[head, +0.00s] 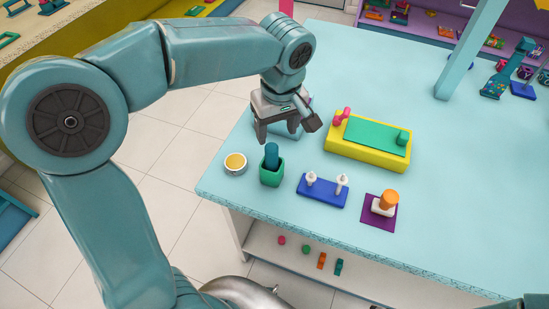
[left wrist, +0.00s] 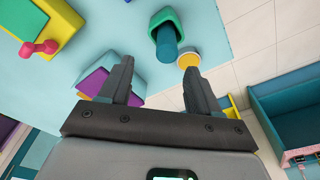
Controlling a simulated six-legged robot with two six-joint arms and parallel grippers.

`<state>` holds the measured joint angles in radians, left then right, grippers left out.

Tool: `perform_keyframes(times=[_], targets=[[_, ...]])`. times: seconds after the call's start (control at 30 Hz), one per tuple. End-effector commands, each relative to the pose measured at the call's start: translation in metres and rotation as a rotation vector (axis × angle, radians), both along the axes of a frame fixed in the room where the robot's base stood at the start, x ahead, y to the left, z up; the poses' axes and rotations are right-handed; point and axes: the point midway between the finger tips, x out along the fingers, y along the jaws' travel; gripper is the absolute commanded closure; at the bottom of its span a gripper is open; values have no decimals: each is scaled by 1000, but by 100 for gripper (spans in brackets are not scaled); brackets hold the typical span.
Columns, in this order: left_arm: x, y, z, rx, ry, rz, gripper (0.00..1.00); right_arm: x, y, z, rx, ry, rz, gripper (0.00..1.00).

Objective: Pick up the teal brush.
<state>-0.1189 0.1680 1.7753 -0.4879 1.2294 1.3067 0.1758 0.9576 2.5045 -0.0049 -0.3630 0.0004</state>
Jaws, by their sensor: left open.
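A teal cylinder (head: 271,155), which looks like the handle of the teal brush, stands upright in a green cup (head: 271,176) near the table's left corner. In the left wrist view the teal cylinder (left wrist: 167,43) and green cup (left wrist: 160,20) lie beyond the fingertips. Its lower end is hidden in the cup. My left gripper (head: 284,131) is open, pointing down above the table, just behind and to the right of the cup. Nothing is between its fingers (left wrist: 158,68), and it is apart from the cylinder. My right gripper is not in view.
A round tin with a yellow top (head: 235,163) stands left of the cup. A blue block with white pegs (head: 322,190) and a yellow tray (head: 367,157) are to its right. A block (head: 289,130) sits partly hidden behind my left gripper. The table's front edge is close.

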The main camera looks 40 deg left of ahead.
Motion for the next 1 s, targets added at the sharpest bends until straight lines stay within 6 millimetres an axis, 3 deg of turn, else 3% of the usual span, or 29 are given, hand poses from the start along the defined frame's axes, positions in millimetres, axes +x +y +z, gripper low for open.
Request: perform_keyframes(times=[0.1,0.37,0.6,0.9,0.97,1.0], targets=[[1,2,-22,1,3,-2,37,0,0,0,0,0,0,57],[3,5,-44,0,2,-2,37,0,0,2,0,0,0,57],[2,12,-81,0,3,-5,37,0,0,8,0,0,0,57],[4,12,-88,-1,-1,-3,37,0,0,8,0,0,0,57],[4,12,-88,-1,-1,-4,53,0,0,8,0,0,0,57],[4,12,-88,-1,-1,-4,67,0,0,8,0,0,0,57]])
